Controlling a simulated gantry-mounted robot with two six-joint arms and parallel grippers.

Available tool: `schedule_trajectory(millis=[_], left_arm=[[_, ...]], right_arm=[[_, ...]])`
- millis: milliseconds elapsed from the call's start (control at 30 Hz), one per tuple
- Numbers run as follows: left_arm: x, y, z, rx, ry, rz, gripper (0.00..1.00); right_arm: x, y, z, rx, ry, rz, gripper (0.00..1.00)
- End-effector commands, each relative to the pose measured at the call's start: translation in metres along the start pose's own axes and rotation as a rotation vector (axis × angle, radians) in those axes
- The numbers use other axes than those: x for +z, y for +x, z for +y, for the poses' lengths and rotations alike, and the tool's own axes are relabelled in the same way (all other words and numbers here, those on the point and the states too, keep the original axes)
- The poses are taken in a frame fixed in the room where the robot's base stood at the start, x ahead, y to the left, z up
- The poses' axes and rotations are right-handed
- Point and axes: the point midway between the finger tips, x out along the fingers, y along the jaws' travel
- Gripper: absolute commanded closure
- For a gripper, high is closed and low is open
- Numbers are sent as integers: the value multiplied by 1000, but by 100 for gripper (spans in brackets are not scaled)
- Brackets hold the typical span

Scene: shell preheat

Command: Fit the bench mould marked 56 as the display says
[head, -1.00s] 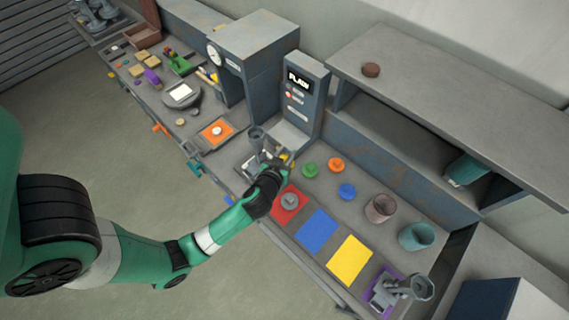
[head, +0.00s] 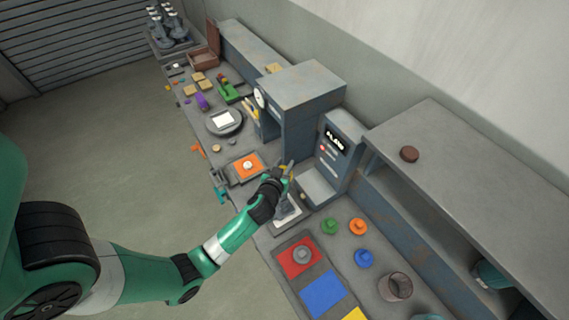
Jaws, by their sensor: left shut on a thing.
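My left gripper (head: 284,178) is shut on a grey metal piece, apparently the bench mould (head: 287,208), whose body shows just below the fingers over a pale square plate. The wrist hides much of it, and I cannot read a mark 56. I cannot tell whether it touches the plate. The display (head: 335,140) on the grey upright unit shows one white word, apparently starting "PLA", with smaller lines below.
Green (head: 329,226), orange (head: 358,227) and blue (head: 363,258) knobbed pieces stand behind the squares, near a brownish cup (head: 396,287). A tall grey cabinet (head: 300,110) with a gauge and an overhead shelf (head: 470,165) rise behind. An orange square (head: 246,167) lies to the left.

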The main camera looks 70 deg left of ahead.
Motion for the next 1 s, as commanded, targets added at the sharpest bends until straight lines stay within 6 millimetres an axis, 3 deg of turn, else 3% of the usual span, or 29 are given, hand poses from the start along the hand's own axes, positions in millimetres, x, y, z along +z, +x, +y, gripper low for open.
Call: schedule_trajectory(millis=[100, 267, 1000], left_arm=[[20, 8, 0, 0, 0, -1, 100], [31, 13, 0, 0, 0, -1, 100], [33, 13, 0, 0, -1, 0, 100]], right_arm=[[12, -14, 0, 0, 0, 0, 50], [19, -21, 0, 0, 0, 0, 50], [21, -23, 0, 0, 0, 0, 50]])
